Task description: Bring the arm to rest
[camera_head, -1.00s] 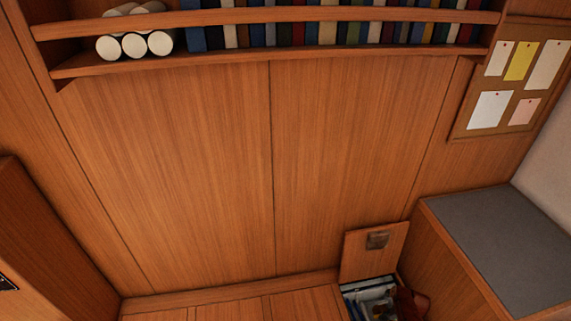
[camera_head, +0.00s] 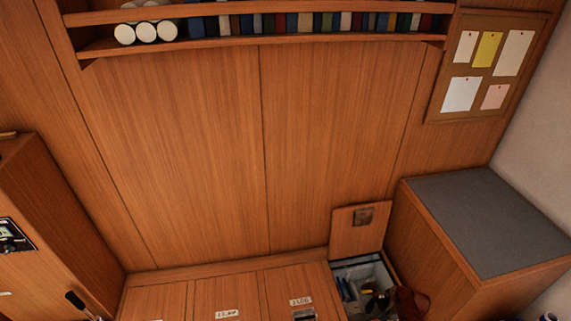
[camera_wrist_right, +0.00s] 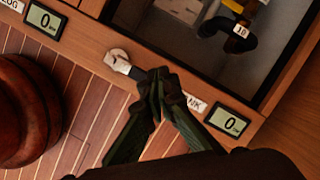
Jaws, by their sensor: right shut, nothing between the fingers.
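My right gripper (camera_wrist_right: 160,82) shows in the right wrist view. Its dark fingers are together with nothing between them. The fingertips appear close to a small whitish round fitting (camera_wrist_right: 117,60) on a wooden rail; I cannot tell whether they touch it. My left gripper is not seen in either view.
In the right wrist view a recessed bay holds a black hose (camera_wrist_right: 228,38), with a small display (camera_wrist_right: 228,121) beside it and a round brown object (camera_wrist_right: 25,110) at left. The head view shows an open locker (camera_head: 365,280), a grey-topped cabinet (camera_head: 490,220) and a pinboard (camera_head: 480,100).

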